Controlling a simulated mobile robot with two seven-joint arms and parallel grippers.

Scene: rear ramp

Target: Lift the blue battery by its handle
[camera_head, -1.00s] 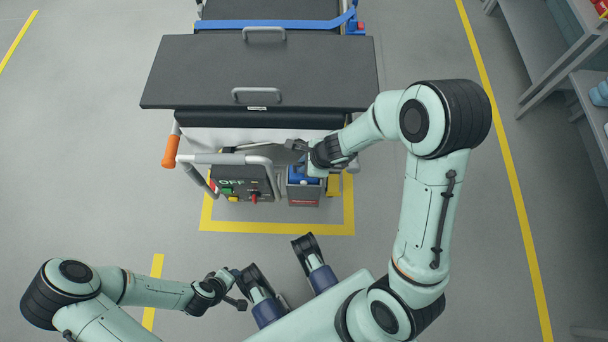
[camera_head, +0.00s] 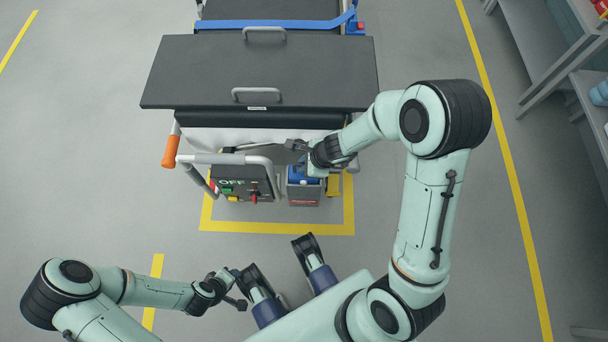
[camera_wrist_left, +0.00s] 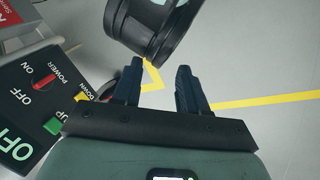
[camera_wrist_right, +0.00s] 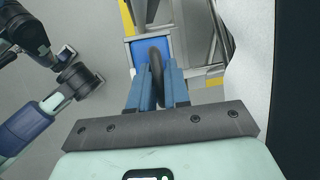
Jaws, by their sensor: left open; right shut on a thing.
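The blue battery (camera_head: 304,186) has a blue top and a grey lower body with a red label. It stands upright in the cart's rear bay, right of the control panel. Its dark handle (camera_wrist_right: 157,72) shows in the right wrist view above the blue top. My right gripper (camera_head: 300,156) is shut on this handle; in the right wrist view its fingers (camera_wrist_right: 157,84) sit on both sides of it. The arm hides part of the battery's top in the head view. My left gripper (camera_head: 238,288) is open and empty, low and left; its spread fingers show in the left wrist view (camera_wrist_left: 158,82).
The control panel (camera_head: 241,183) with a large OFF mark stands close left of the battery. A grey bar (camera_head: 226,159) with an orange grip (camera_head: 171,151) runs above it. A dark flat deck (camera_head: 260,74) lies beyond. A shelf (camera_head: 545,50) stands far right. Floor in front is partly clear.

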